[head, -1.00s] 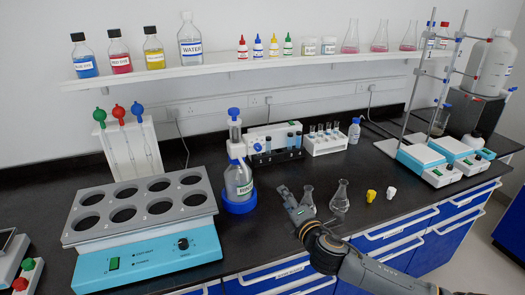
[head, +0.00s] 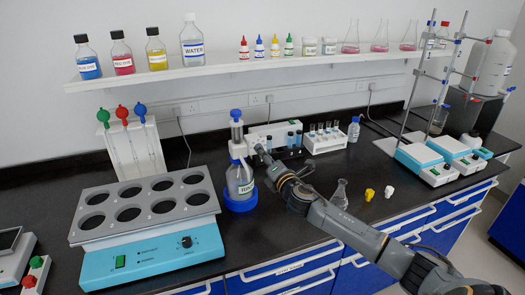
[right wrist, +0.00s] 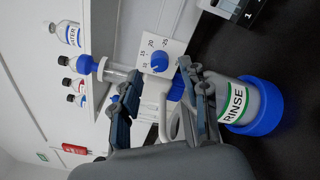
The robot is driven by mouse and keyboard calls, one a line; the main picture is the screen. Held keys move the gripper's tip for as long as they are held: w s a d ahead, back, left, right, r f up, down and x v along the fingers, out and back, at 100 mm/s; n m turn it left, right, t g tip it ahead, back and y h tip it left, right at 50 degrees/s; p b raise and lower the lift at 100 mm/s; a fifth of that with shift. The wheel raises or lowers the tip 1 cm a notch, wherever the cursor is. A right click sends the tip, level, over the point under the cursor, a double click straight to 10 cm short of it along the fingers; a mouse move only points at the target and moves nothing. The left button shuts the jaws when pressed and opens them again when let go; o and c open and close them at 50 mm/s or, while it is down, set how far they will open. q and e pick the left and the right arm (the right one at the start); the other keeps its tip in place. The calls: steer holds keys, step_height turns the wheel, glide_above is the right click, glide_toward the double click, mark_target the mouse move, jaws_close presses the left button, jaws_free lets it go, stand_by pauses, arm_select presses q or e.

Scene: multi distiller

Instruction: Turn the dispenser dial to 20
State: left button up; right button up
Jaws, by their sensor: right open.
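My right gripper (head: 262,151) is just right of the dispenser's upper part. In the right wrist view the fingers (right wrist: 158,75) are open, with the dial between and beyond their tips. My left gripper is not in view.
The heater block (head: 150,250) stands at front left. A tube rack (head: 325,140) and a small white device stand behind my right arm. A flask (head: 339,195), yellow piece (head: 369,195) and white piece (head: 388,192) stand to its right. The shelf (head: 300,62) runs above.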

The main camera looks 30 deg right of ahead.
steer(key=shift+w+d, duration=0.2)
steer(key=shift+w, duration=0.8)
jaws_close()
